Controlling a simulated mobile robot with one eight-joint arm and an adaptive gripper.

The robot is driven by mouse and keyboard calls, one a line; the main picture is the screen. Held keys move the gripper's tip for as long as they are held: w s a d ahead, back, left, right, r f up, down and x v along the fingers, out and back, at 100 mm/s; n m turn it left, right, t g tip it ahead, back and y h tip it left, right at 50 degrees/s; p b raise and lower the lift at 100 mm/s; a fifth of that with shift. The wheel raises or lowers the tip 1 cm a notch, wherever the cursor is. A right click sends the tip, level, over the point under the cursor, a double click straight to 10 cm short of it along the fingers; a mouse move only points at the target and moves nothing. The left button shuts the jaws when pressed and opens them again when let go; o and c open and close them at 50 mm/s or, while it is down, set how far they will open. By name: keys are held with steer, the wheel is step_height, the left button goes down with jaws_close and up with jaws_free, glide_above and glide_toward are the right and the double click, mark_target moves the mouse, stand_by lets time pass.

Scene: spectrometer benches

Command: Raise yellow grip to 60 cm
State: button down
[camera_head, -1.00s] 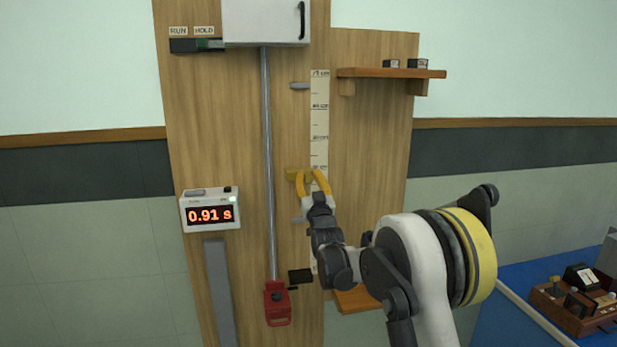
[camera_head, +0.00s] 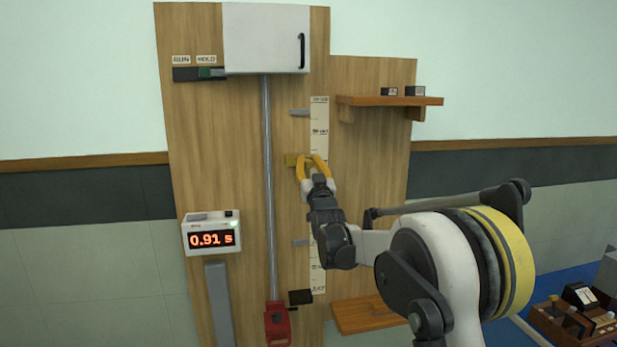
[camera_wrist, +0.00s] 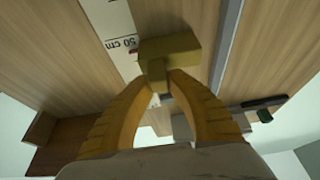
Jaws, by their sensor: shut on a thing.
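The yellow grip (camera_head: 291,160) is a small block on the wooden board, between the metal rod and the pale scale strip (camera_head: 319,215). It also shows close up in the wrist view (camera_wrist: 178,46). My gripper (camera_head: 315,160) is shut on its stem, with yellow fingers on either side (camera_wrist: 159,82). The scale mark "50 cm" (camera_wrist: 121,43) lies beside the grip in the wrist view. The grip stands between an upper grey peg (camera_head: 299,112) and a lower grey peg (camera_head: 300,242). The scale labels are hard to read in the head view.
A timer (camera_head: 211,238) reads 0.91 s. A vertical metal rod (camera_head: 268,180) runs down from a white box (camera_head: 265,38) to a red block (camera_head: 277,325). A RUN/HOLD switch (camera_head: 198,73) is at upper left. A wooden shelf (camera_head: 390,101) juts out at upper right; another (camera_head: 365,315) is below.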

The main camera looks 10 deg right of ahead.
mark_target(309, 160)
step_height(309, 160, up, 8)
steer(key=shift+f+p, duration=0.15)
steer(key=shift+p, duration=1.05)
steer(key=c, duration=1.3)
jaws_free()
steer(key=shift+f, duration=0.1)
steer(key=shift+o, duration=0.2)
steer(key=v, duration=1.2)
